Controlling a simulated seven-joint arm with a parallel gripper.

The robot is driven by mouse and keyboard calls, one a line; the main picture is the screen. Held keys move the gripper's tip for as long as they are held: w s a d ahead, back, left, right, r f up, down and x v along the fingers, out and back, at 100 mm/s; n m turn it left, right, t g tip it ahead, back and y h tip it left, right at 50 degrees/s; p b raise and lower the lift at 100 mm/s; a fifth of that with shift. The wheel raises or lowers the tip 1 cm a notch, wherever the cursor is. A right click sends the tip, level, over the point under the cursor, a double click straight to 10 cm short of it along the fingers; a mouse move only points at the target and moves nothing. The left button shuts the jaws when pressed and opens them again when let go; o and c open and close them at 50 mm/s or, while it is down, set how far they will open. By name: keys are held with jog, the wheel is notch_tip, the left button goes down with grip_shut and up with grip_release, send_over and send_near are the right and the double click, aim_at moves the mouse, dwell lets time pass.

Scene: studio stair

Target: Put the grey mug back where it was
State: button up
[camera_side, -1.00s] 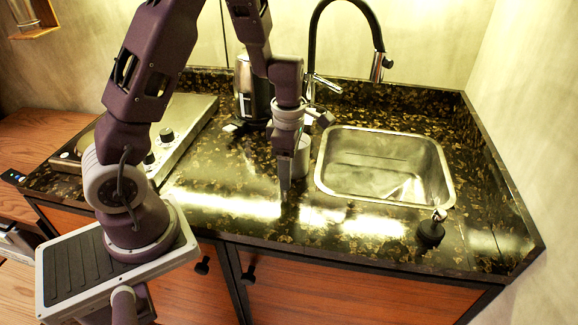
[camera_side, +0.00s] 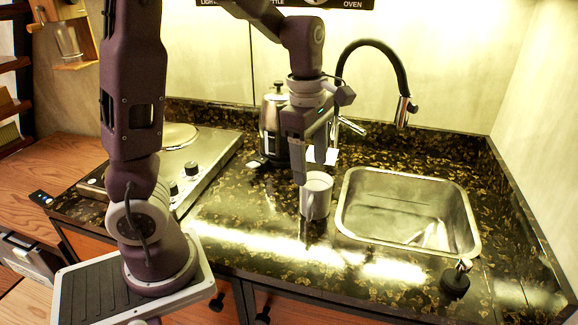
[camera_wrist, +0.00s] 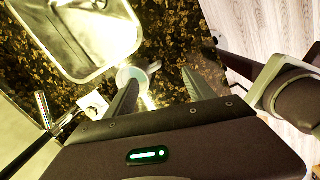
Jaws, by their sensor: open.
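The grey mug (camera_side: 316,197) stands upright on the dark speckled counter, just left of the sink, in the side view. My gripper (camera_side: 310,171) is open and empty. Its fingertips are at about the mug's rim height or just above it; whether they touch the mug I cannot tell. In the wrist view the mug (camera_wrist: 142,70) is partly hidden behind one finger of my gripper (camera_wrist: 159,78), and the other finger is well apart from it.
The steel sink (camera_side: 408,208) with its black faucet (camera_side: 385,52) is right of the mug. A kettle (camera_side: 272,125) stands behind my gripper. A white square (camera_side: 322,155) lies behind the mug. The hob (camera_side: 185,165) is at the left.

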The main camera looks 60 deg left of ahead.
jog(key=s+d+r+m+t, duration=0.2)
jog(key=s+d+r+m, duration=0.1)
jog(key=s+m, duration=0.5)
jog(key=s+d+r+m+t, duration=0.2)
jog(key=s+m, duration=0.6)
jog(key=m, duration=0.7)
jog(key=shift+s+d+r+m+t, duration=0.3)
jog(key=shift+d+r+t, duration=0.1)
jog(key=shift+d+r, duration=0.55)
jog(key=shift+w+f, duration=0.1)
